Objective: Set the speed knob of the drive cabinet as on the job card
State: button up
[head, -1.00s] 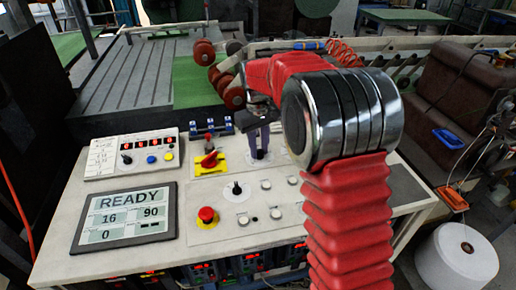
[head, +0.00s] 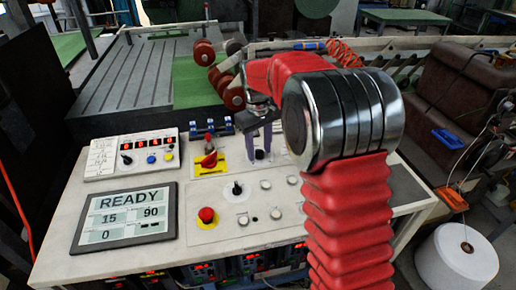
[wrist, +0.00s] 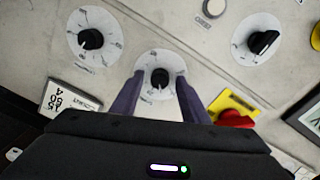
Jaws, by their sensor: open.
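The drive cabinet's sloping light panel (head: 150,235) carries several black knobs. My gripper (head: 261,156) reaches down over one small black knob (wrist: 159,77) on a white round dial. In the wrist view its two purple fingers stand apart, one on each side of this knob; I cannot tell whether they touch it. The knob's pointer faces toward the gripper body in that view. The dial's lettering is too small to read. The display (head: 125,217) shows READY, 15, 90 and 0. A white sheet with handwriting (head: 102,155) lies on the control box at left; its text is illegible.
A red switch on a yellow plate (wrist: 235,116) is close beside the fingers. Other knobs stand on both sides, at left (wrist: 91,39) and right (wrist: 264,41). A red mushroom button (head: 206,214) and several round buttons are nearer the panel's front.

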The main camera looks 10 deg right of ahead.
notch_tip(320, 180, up, 14)
jog(key=shift+a+f, duration=0.15)
jog(key=shift+a, duration=0.1)
dwell(0.6)
jog(key=m, duration=0.2)
send_over(259, 163)
notch_tip(259, 163, down, 5)
jog(key=s+m+t, duration=0.2)
jog(key=s+t, duration=0.3)
jog(key=s, duration=2.4)
jog(key=shift+s+d+r+m, duration=0.2)
jog(key=shift+s+m, duration=0.1)
jog(key=shift+o, duration=0.2)
dwell(1.5)
